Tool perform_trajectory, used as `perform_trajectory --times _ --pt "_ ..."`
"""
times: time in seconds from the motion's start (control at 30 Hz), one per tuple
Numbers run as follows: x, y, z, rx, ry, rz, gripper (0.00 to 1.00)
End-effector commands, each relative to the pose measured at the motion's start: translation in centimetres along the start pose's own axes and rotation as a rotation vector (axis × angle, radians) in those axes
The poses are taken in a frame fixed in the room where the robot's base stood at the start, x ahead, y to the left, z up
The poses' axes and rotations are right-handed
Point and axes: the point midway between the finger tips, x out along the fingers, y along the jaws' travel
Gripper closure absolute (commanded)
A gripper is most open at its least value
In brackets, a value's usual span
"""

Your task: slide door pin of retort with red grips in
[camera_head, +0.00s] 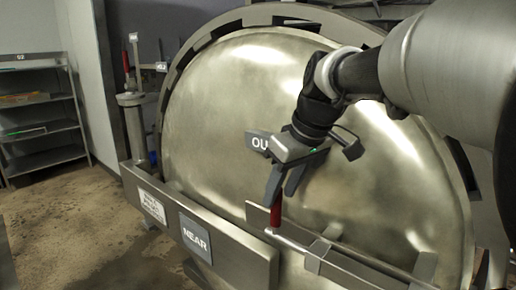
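The retort's large domed metal door (235,110) fills the middle of the view. A red grip (276,214) stands upright at the front of the door, by a metal rail (340,262). My gripper (281,194) reaches down from the upper right to this grip. One finger lies along the top of the grip and the other is just to its right. Whether the fingers are closed on it cannot be made out. The pin itself is not clearly visible. Another red handle (126,62) shows at upper left, beside a post.
A front beam (232,243) carries a "NEAR" plate (195,238) and a white label (152,206). An "OU…" plate (258,143) is partly hidden behind my gripper. A metal shelf rack (40,110) stands at far left. The floor (75,225) between is clear.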

Motion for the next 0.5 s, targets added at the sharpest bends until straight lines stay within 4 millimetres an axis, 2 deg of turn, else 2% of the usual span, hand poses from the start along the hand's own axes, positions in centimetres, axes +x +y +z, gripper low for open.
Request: perform_trajectory --times 0.03,0.2,0.33,0.5 --pt "-1.7 0.1 -0.2 0.000 0.004 0.004 0.62" --pt "-5.8 0.1 -0.1 0.001 0.002 0.003 0.62" --pt "-8.4 0.1 -0.1 0.001 0.002 0.003 0.62" --pt "-10.5 0.1 0.0 0.001 -0.001 0.001 0.62"
